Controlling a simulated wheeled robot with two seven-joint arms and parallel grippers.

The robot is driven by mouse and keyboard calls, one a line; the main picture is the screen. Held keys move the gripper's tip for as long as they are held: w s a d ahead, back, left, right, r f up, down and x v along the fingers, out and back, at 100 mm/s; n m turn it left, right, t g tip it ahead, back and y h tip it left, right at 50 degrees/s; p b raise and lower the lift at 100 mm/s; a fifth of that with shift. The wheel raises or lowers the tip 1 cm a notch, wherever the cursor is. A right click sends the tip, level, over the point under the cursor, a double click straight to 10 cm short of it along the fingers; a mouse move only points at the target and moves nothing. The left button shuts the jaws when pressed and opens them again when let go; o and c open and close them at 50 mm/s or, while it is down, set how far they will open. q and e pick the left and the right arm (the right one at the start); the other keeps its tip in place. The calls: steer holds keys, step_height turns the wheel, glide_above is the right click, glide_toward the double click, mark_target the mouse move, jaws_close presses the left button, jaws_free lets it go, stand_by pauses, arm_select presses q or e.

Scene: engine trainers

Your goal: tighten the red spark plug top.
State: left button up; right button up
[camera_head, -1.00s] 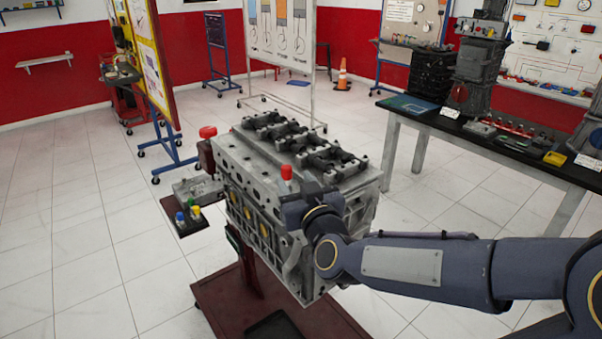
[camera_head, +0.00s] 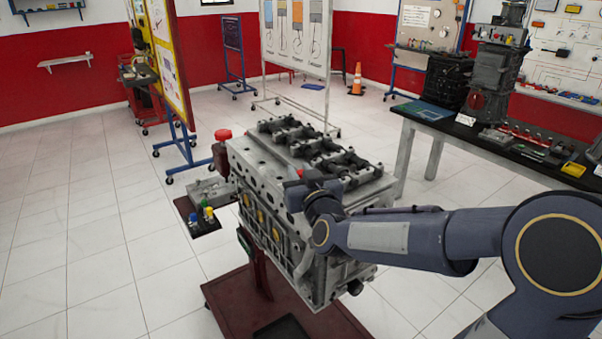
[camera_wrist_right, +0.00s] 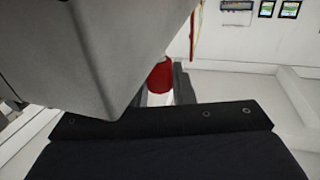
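The red spark plug top (camera_head: 300,172) shows only as a small red sliver on the near top edge of the grey engine block (camera_head: 252,165). My right gripper (camera_head: 312,185) is at that edge and covers most of it. In the right wrist view the red top (camera_wrist_right: 160,77) stands as a short red cylinder beside a dark finger of the right gripper (camera_wrist_right: 172,88). A large grey surface hides the left part of that view, so I cannot tell whether the fingers touch or grip the top. My left gripper is not in view.
A red cap (camera_head: 223,135) stands at the block's left end. A small tray (camera_head: 205,226) with coloured bottles sits left of the block. The block rests on a dark red stand (camera_head: 228,297). A black-topped table (camera_head: 470,133) stands at the right.

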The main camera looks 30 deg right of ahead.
jaws_close()
steer(key=shift+a+r+m+g+h+p, duration=0.15)
steer(key=shift+m+g+h+p, duration=0.15)
steer(key=shift+m+h+p, duration=0.7)
steer(key=m+g+h+p, duration=0.1)
steer(key=h, duration=0.1)
steer(key=shift+h+p, duration=0.3)
steer(key=shift+p, duration=0.05)
steer(key=m+g+h+p, duration=0.1)
steer(key=m+g+h, duration=0.2)
steer(key=h, duration=0.1)
steer(key=shift+m+h+p, duration=0.3)
steer(key=shift+m+p, duration=0.05)
steer(key=shift+m, duration=0.05)
steer(key=shift+m+g+h+p, duration=0.35)
steer(key=shift+m+g+h, duration=0.6)
steer(key=shift+g, duration=0.45)
steer(key=shift+m+g+h+p, duration=0.35)
steer(key=shift+m+g+h, duration=0.4)
steer(key=shift+m+g, duration=0.5)
steer(key=shift+d+g, duration=0.2)
steer(key=shift+g, duration=0.25)
steer(key=o, duration=0.7)
jaws_free()
